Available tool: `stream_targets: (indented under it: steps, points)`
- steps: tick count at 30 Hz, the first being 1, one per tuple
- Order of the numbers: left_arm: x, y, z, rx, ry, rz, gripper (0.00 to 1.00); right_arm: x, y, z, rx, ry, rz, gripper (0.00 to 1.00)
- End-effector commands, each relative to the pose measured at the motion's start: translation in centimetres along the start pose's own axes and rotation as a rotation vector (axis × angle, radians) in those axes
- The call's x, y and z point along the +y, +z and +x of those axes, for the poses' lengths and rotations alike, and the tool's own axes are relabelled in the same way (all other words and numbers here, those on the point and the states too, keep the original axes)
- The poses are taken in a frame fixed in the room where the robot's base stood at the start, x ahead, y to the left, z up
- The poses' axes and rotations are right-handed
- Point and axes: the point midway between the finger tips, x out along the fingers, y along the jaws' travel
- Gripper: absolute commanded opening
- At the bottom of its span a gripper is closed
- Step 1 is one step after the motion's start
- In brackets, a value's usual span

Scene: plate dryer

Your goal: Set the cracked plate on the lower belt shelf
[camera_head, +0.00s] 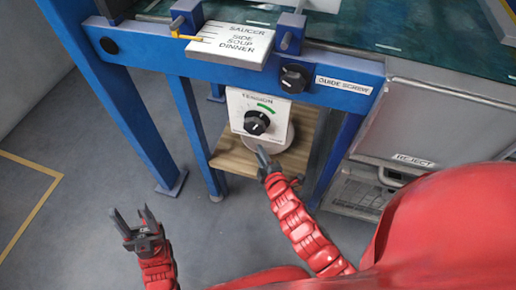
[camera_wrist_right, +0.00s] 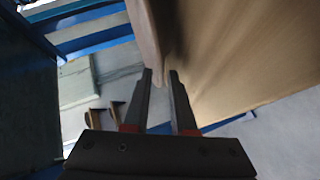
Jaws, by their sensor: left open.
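The wooden lower belt shelf (camera_head: 236,158) sits under the blue frame, below the tension panel. A pale round plate (camera_head: 284,142) lies at the shelf, half hidden behind that panel; no crack can be made out. My right gripper (camera_head: 264,155) is at the plate's front edge. In the right wrist view the shelf's brown surface (camera_wrist_right: 235,55) fills the right side, and the pale plate edge (camera_wrist_right: 147,35) runs down to between the fingertips of my right gripper (camera_wrist_right: 161,72). Its fingers stand apart, with a thin gap beside the plate. My left gripper (camera_head: 133,215) is open and empty over the floor.
The tension panel (camera_head: 258,117) with its knob hangs just above the plate. Blue legs (camera_head: 195,135) flank the shelf. The metal reject bin (camera_head: 415,120) stands to the right. The floor (camera_head: 90,190) at left is clear.

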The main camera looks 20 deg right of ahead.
Motion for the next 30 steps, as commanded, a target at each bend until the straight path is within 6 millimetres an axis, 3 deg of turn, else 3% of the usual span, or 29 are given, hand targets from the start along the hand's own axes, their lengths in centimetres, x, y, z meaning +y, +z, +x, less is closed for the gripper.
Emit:
stream_targets:
  steps: [6,13,30]
  points:
    - [-0.2,0.1,1.5,-0.014,-0.018,-0.005,0.50,0.3,-0.1,-5.1,0.000,-0.001,0.003,0.24]
    - [-0.3,0.2,2.1,-0.025,-0.033,-0.008,0.50,0.1,0.0,-8.6,-0.002,-0.002,0.002,0.24]
    - [-0.3,0.3,2.2,-0.029,-0.036,-0.010,0.50,0.1,-0.1,-9.5,0.001,0.001,0.001,0.24]
